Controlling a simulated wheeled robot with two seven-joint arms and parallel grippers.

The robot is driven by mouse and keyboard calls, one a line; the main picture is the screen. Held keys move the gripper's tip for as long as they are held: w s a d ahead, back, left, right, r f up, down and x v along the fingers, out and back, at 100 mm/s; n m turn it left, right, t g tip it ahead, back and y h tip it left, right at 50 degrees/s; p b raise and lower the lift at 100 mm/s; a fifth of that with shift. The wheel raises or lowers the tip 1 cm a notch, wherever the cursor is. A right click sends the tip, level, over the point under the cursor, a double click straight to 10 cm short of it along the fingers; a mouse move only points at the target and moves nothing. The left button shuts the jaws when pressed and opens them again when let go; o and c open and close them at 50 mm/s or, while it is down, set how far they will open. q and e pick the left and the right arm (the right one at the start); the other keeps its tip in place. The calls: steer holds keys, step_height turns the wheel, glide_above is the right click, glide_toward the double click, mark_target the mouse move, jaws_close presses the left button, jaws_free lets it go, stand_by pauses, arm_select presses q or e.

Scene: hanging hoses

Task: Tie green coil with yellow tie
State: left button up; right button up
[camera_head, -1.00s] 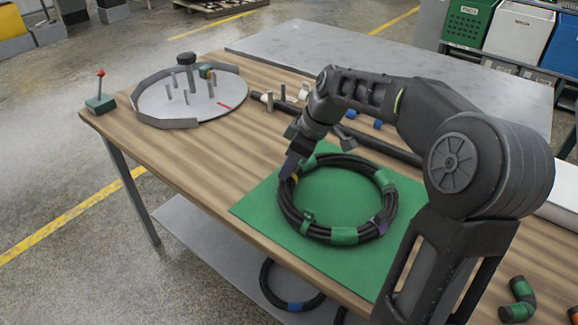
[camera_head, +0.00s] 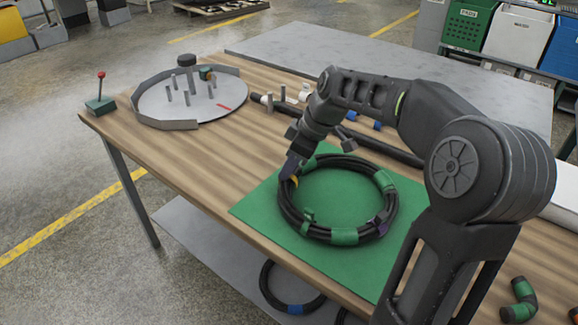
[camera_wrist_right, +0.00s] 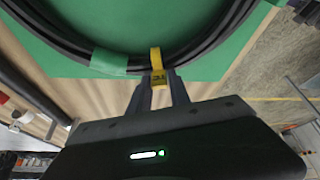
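A black hose coil with green bands (camera_head: 344,237) lies flat on a green mat (camera_head: 262,208). A yellow tie (camera_head: 295,181) sits at the coil's left side in the head view. In the right wrist view the yellow tie (camera_wrist_right: 156,60) passes over the coil, its tail end between the fingertips. My right gripper (camera_head: 290,170) is at the coil's outer edge, and the wrist view shows its fingers (camera_wrist_right: 160,82) closed on the tail. Whether the tie is tight around the hose strands is hard to tell. My left gripper is not in view.
A round grey fixture with pegs (camera_head: 200,100) and a small red-knobbed lever box (camera_head: 100,104) stand at the table's far left. A dark rod (camera_head: 385,151) lies behind the coil.

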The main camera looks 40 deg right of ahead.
steer(key=o, duration=0.4)
steer(key=shift+s+f+g, duration=0.15)
steer(key=shift+s+f, duration=0.1)
steer(key=shift+f, duration=0.4)
steer(key=shift+s+f+g, duration=0.15)
steer(key=shift+s+f, duration=0.05)
steer(key=shift+f, duration=0.4)
steer(key=shift+r, duration=0.45)
steer(key=w+p+v, duration=0.1)
steer(key=v, duration=0.8)
steer(key=shift+r, duration=0.15)
steer(key=shift+d, duration=0.1)
